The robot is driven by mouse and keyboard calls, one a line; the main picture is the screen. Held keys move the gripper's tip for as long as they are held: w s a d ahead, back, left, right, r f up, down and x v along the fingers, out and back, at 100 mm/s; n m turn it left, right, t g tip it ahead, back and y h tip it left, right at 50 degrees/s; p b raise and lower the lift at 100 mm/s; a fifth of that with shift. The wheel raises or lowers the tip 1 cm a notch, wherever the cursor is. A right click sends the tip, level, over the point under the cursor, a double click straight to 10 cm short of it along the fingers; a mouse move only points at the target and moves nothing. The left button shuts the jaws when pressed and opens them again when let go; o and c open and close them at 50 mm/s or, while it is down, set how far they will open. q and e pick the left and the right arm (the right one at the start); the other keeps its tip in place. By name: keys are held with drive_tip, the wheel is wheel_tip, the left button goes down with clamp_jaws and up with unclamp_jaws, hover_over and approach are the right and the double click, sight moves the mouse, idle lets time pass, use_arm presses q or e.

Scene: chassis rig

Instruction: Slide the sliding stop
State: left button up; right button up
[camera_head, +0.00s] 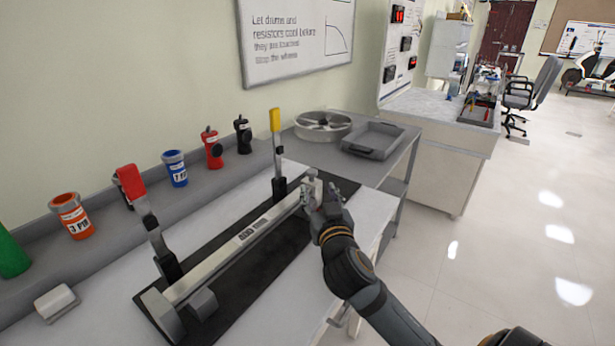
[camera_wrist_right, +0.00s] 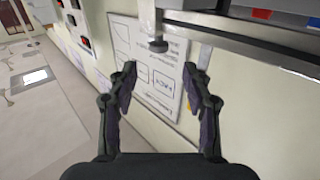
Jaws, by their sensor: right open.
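The chassis rig's pale metal rail (camera_head: 235,246) runs diagonally over a black mat (camera_head: 290,238). A small metal piece (camera_head: 311,180), which looks like the sliding stop, stands at the rail's far right end. My right gripper (camera_head: 325,203) is right beside that piece and partly covers it. In the right wrist view, my right gripper (camera_wrist_right: 160,80) is open with nothing between its fingers. A metal post with a round knob (camera_wrist_right: 158,45) shows just beyond the fingertips, beside the rail (camera_wrist_right: 235,38). Contact cannot be told. My left gripper is not in view.
A red-handled lever (camera_head: 133,182) and a yellow-handled lever (camera_head: 276,122) stand upright behind the rail. A grey block (camera_head: 203,304) sits at its near end. Floor to the right is clear.

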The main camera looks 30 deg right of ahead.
sight(313, 174)
drive_tip(key=p+x, duration=0.1)
drive_tip(key=x, duration=0.9)
drive_tip(key=shift+d+r, duration=0.1)
drive_tip(key=shift+r, duration=0.05)
clamp_jaws()
